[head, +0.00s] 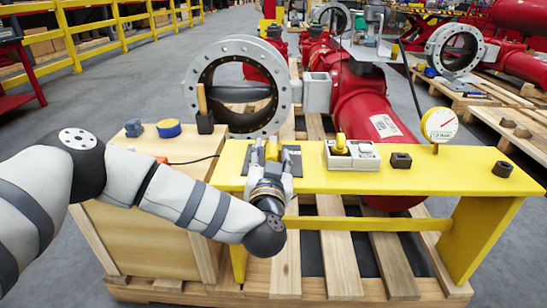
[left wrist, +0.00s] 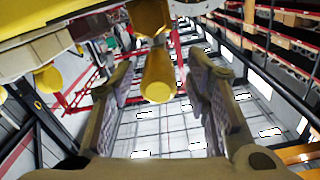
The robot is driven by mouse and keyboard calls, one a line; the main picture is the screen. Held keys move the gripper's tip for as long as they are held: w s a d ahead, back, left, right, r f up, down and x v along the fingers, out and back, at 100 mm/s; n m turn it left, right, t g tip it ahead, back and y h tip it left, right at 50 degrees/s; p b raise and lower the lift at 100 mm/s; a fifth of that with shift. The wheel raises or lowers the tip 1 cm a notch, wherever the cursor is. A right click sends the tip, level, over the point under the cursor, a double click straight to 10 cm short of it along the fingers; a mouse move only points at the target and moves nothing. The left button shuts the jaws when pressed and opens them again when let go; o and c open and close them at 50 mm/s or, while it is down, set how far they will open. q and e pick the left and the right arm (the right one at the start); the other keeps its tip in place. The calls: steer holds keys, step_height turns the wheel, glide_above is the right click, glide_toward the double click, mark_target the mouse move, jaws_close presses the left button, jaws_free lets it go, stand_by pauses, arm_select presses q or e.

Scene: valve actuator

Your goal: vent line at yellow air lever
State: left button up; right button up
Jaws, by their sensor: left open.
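A yellow lever (head: 272,148) stands on the yellow bench, in line with my left gripper (head: 270,158). My left gripper is open, with its fingers on either side of the lever. In the left wrist view the rounded yellow lever end (left wrist: 159,78) lies between the two fingers, with a gap visible on each side. The lever's base is mostly hidden behind the gripper in the head view. A second yellow handle (head: 340,143) sits on a pale grey block (head: 352,157) to the right. My right gripper is not in view.
The yellow bench (head: 440,180) also carries a round gauge (head: 438,125) and small dark blocks (head: 401,160). A large grey flange (head: 238,85) and red pipe (head: 375,105) stand behind.

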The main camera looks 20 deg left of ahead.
arm_select(q)
steer(key=shift+w+a, duration=0.15)
steer(key=shift+w, duration=0.55)
jaws_close()
